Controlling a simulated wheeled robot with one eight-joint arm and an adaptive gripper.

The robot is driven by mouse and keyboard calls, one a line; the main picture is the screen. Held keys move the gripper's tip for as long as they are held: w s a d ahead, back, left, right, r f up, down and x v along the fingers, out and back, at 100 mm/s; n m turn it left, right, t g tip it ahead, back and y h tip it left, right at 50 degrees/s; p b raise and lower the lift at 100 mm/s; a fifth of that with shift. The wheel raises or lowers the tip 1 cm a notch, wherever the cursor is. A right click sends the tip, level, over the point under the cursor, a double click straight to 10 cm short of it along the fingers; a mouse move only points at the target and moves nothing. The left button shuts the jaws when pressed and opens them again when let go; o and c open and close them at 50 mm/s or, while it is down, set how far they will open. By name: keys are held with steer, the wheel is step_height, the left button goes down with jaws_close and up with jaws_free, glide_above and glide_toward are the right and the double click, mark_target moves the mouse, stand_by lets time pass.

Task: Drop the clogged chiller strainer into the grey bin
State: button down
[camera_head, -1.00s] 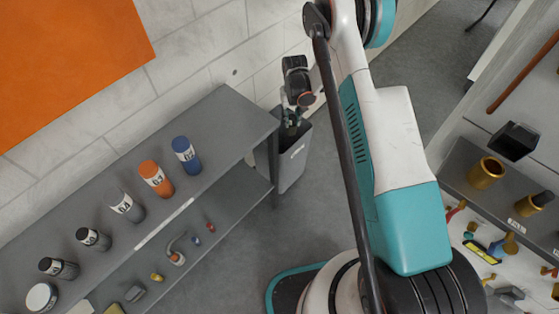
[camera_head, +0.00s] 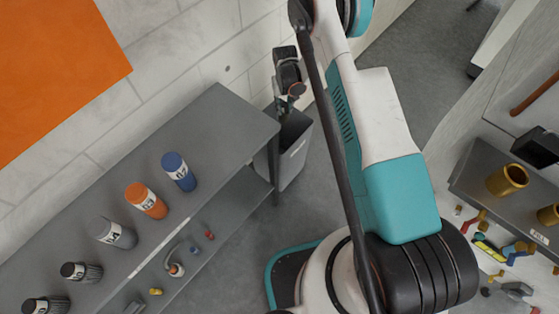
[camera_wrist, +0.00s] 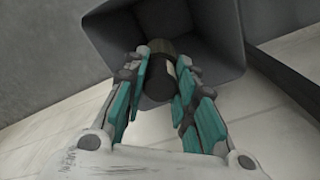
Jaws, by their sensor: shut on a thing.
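In the head view the bin (camera_head: 291,163) stands on the floor at the end of the shelf. My gripper (camera_head: 284,106) hangs over the far side of its mouth there. The strainer is too small and covered to make out in that view.
A grey shelf (camera_head: 215,115) left of the bin carries several labelled cylinders, including a blue one (camera_head: 179,172) and an orange one (camera_head: 146,201). Its corner is close to the bin. A wall (camera_head: 200,50) rises behind. Another shelf (camera_head: 480,165) with brass cups stands right.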

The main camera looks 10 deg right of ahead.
steer(key=shift+f, duration=0.85)
steer(key=c, duration=1.2)
jaws_free()
steer(key=shift+r, duration=0.1)
step_height(320, 180, up, 12)
steer(key=shift+f, duration=0.1)
